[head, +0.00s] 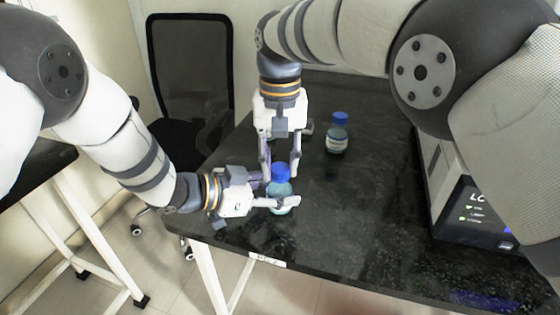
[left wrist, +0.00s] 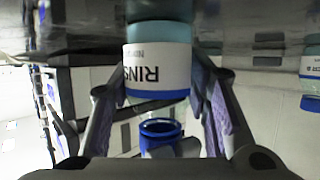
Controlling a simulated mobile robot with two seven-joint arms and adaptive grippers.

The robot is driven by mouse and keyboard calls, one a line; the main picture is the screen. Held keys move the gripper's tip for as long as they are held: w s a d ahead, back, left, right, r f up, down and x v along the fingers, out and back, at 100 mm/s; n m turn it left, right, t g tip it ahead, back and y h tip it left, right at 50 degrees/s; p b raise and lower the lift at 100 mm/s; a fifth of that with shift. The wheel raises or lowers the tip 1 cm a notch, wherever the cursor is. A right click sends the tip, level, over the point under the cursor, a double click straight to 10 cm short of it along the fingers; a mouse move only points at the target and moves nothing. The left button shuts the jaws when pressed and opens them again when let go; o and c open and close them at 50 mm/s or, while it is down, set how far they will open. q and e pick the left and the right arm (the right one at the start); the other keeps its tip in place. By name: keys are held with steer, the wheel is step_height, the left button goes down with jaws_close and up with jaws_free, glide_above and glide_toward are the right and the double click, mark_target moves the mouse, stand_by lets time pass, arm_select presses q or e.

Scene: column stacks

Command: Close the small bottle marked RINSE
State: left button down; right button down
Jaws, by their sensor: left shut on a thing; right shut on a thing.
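The small bottle marked RINSE (head: 281,190) stands near the front left edge of the black table, with teal liquid inside. Its label shows upside down in the left wrist view (left wrist: 158,77). My left gripper (head: 284,204) is shut on the bottle's body from the left, a finger on each side. A blue cap (head: 281,171) is at the bottle's top, between the fingers of my right gripper (head: 281,172), which points down from above and is shut on it. A blue ring (left wrist: 160,128) shows at the neck end. I cannot tell whether the cap is seated.
Another blue-capped bottle (head: 337,137) stands farther back to the right. An instrument with a screen (head: 478,215) stands at the right. The table's middle is clear (head: 350,215). A chair (head: 190,75) is behind.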

steer(key=c, duration=1.2)
jaws_free()
steer(key=shift+r, duration=2.25)
steer(key=shift+c, duration=0.5)
